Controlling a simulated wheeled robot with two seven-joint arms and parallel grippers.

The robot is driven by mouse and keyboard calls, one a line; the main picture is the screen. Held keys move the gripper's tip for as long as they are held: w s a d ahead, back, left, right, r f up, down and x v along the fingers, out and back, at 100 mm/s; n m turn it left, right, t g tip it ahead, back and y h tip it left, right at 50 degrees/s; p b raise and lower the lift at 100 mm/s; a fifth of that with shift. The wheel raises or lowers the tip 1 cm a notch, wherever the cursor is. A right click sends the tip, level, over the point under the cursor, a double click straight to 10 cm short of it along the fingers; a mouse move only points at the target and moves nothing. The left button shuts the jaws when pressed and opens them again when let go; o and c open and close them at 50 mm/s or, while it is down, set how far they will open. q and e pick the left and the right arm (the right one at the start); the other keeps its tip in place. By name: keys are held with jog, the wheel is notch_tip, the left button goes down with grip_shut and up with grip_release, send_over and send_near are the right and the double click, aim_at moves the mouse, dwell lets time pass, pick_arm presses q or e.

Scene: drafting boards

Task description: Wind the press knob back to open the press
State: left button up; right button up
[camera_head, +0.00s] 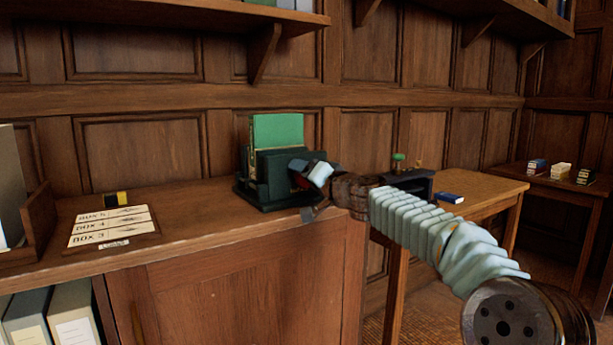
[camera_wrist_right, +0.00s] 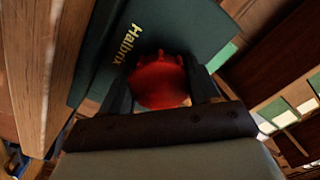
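The dark green press (camera_head: 265,203) stands on the wooden cabinet top, with a lighter green piece (camera_head: 277,131) upright in it. In the right wrist view its face (camera_wrist_right: 190,25) carries gold lettering reading "Halbrix". The round red press knob (camera_wrist_right: 158,82) sticks out from that face. My right gripper (camera_wrist_right: 160,75) has one finger on each side of the knob and looks closed on it. In the head view my right gripper (camera_head: 303,178) reaches the press's right side and hides most of the knob. My left gripper is not in view.
A board with box labels (camera_head: 112,228) lies left of the press, with a black and yellow item (camera_head: 116,199) behind it. A lower wooden table (camera_head: 480,187) with a blue book (camera_head: 452,198) stands to the right. A shelf (camera_head: 210,12) hangs above.

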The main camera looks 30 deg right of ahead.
jog(key=shift+c, duration=1.3)
jog(key=n+b, duration=0.2)
jog(key=n, duration=0.1)
jog(key=n+b, duration=0.2)
jog(key=n, duration=0.2)
jog(key=f+n+b, duration=0.1)
jog(key=n+b, duration=0.2)
jog(key=n, duration=0.1)
jog(key=n+b, duration=0.3)
jog(key=n, duration=0.3)
jog(key=n+b, duration=0.1)
jog(key=n, duration=0.2)
jog(key=shift+r, duration=0.15)
jog(key=n+b, duration=0.1)
jog(key=n, duration=0.4)
jog(key=shift+r, duration=0.15)
jog(key=n, duration=0.5)
jog(key=shift+r, duration=0.1)
